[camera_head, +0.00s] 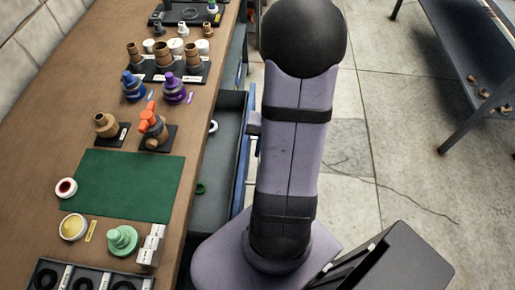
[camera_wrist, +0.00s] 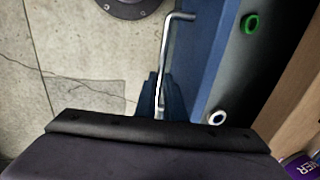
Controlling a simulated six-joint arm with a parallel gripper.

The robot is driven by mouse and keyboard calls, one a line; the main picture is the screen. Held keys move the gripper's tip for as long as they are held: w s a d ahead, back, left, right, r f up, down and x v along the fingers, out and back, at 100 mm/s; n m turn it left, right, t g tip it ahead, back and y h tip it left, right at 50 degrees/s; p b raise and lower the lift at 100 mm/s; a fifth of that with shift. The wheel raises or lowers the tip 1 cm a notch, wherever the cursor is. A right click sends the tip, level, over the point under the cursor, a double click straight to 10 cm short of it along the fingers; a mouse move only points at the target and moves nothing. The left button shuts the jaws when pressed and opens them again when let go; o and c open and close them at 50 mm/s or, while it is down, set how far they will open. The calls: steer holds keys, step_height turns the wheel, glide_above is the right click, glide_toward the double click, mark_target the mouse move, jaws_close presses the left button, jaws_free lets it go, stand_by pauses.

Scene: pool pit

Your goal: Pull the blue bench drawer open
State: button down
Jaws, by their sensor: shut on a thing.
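The blue bench drawer (camera_head: 241,150) stands pulled out from under the bench's right side in the head view, with its grey inside showing. In the wrist view its blue front (camera_wrist: 208,50) runs along a bent metal bar handle (camera_wrist: 166,52). My gripper (camera_wrist: 158,98) is shut on the handle, its dark fingertips around the near part of the bar. In the head view my arm hides most of the handle and the fingers. A green ring (camera_wrist: 250,23) and a white ring (camera_wrist: 216,117) lie inside the drawer.
The wooden bench top (camera_head: 60,120) carries a green mat (camera_head: 125,185), several fittings on black stands, and a black tray (camera_head: 75,276) at the near end. A metal-legged table (camera_head: 465,60) stands at the right. The tiled floor (camera_head: 385,150) between is clear.

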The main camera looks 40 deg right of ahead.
steer(key=c, duration=2.1)
jaws_free()
steer(key=shift+r, duration=0.15)
steer(key=r, duration=0.4)
steer(key=s+d+r+p, duration=0.1)
steer(key=r, duration=0.2)
